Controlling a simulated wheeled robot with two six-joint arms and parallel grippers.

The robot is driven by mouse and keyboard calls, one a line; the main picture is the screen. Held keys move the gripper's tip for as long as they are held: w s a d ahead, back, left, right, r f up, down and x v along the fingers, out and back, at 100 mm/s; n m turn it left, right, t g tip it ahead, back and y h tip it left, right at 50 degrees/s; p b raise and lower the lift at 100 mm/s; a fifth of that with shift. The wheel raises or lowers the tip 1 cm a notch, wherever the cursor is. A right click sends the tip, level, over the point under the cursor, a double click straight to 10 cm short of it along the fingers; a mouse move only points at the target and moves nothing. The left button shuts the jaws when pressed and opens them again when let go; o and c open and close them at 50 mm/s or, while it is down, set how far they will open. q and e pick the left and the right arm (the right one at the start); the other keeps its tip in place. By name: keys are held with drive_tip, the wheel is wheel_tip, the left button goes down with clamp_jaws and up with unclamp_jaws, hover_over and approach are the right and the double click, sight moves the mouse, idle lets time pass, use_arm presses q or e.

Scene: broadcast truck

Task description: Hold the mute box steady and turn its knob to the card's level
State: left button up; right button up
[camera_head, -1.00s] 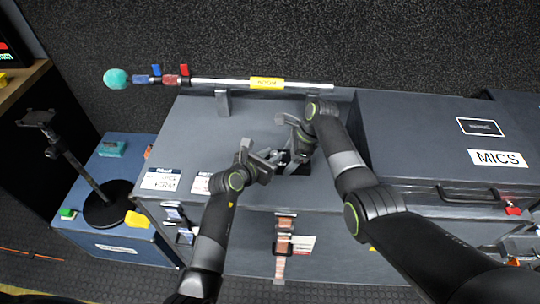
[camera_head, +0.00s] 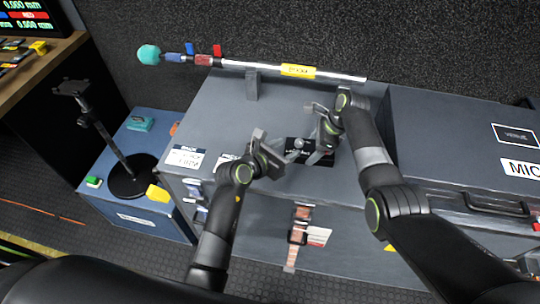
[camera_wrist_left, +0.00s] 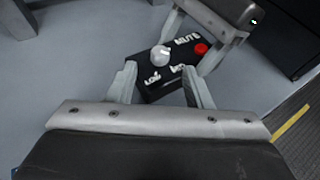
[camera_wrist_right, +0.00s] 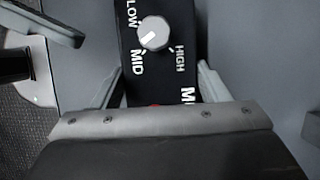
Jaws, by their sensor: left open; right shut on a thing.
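The mute box (camera_head: 322,158) is a black box on the grey case top, partly hidden by my grippers in the head view. Its round grey knob (camera_wrist_right: 154,33) has a white mark pointing roughly to the MID side in the right wrist view; LOW and HIGH are also printed. A red button (camera_wrist_left: 201,49) sits by the word MUTE. My right gripper (camera_head: 322,146) is shut on the box's button end. My left gripper (camera_head: 288,152) is open at the knob end, its fingertips (camera_wrist_left: 159,78) apart and short of the knob. White cards (camera_head: 187,157) lie left; their small text is unreadable.
A microphone boom (camera_head: 240,65) rests on a bracket behind. A dark MICS case (camera_head: 450,140) stands right of the box. A blue case (camera_head: 120,205) with a black stand (camera_head: 128,180) is at left. The case top between cards and bracket is clear.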

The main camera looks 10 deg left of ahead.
sight(298, 141)
use_arm(q)
drive_tip(key=v, duration=0.7)
drive_tip(key=w+d+m+g, duration=0.1)
drive_tip(key=w+d+f+m+g, duration=0.1)
drive_tip(key=w+m, duration=0.1)
drive_tip(key=w+d+m+g+h, duration=0.1)
drive_tip(key=shift+w+d+f+m+g, duration=0.25)
drive_tip(key=shift+w+d+m+g, duration=0.05)
drive_tip(key=w+m+g, duration=0.1)
drive_tip(key=w+d+m+g, duration=0.1)
drive_tip(key=w+m+g, duration=0.1)
drive_tip(key=shift+w+r+m, duration=0.2)
drive_tip(key=shift+r+m, duration=0.05)
drive_tip(key=shift+m, duration=0.05)
drive_tip(key=w+r+m+g+y, duration=0.1)
drive_tip(key=w+a+r+m+g, duration=0.1)
drive_tip(key=r+g, duration=0.1)
drive_tip(key=shift+w+m+y, duration=0.35)
drive_tip(key=shift+m+y, duration=0.05)
wheel_tip(298, 141, up, 5)
drive_tip(key=w+a+m+g+y, duration=0.1)
drive_tip(key=a+m+g+y, duration=0.1)
drive_tip(key=x, duration=1.1)
drive_tip(key=shift+d+f, duration=0.15)
